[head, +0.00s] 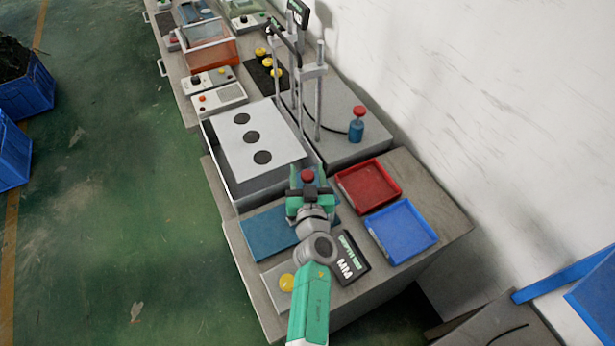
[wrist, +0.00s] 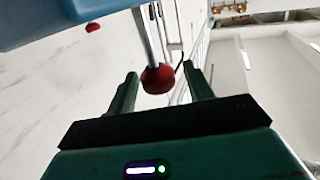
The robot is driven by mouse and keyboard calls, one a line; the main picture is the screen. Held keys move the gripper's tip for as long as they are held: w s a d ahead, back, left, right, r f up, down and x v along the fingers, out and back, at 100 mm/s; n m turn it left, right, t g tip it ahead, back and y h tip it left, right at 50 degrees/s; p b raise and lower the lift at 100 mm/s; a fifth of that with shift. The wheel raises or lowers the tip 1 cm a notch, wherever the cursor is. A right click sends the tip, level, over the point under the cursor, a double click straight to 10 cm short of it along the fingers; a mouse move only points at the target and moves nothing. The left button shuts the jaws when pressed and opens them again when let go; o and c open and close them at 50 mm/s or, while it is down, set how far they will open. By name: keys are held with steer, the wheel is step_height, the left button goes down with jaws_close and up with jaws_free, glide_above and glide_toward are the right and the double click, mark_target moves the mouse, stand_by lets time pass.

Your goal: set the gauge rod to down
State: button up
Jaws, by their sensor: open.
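The gauge rod appears to be the thin metal rod (wrist: 150,42) with a round red knob (wrist: 157,78) in the wrist view. The rod runs up from the knob past the edge of a blue body (wrist: 60,18) at the upper left. My gripper (wrist: 163,76) is open, with one dark green finger on each side of the knob. A gap shows on both sides, and I cannot tell the depth between knob and fingertips. In the head view, a red knob (head: 307,176) shows at my gripper (head: 306,187); the rod there is hidden by my gripper.
A red tray (head: 340,178) and a blue tray (head: 425,248) lie right of my gripper. A white-topped box (head: 236,150) with black discs stands behind it. A blue red-topped cylinder (head: 356,130) and metal posts (head: 319,105) stand farther back. A blue plate (head: 266,233) lies left.

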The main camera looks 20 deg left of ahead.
jaws_close()
step_height(320, 180, down, 4)
steer(key=b, duration=0.3)
steer(key=shift+f, duration=0.2)
steer(key=shift+r, duration=0.1)
jaws_free()
steer(key=shift+r, duration=0.1)
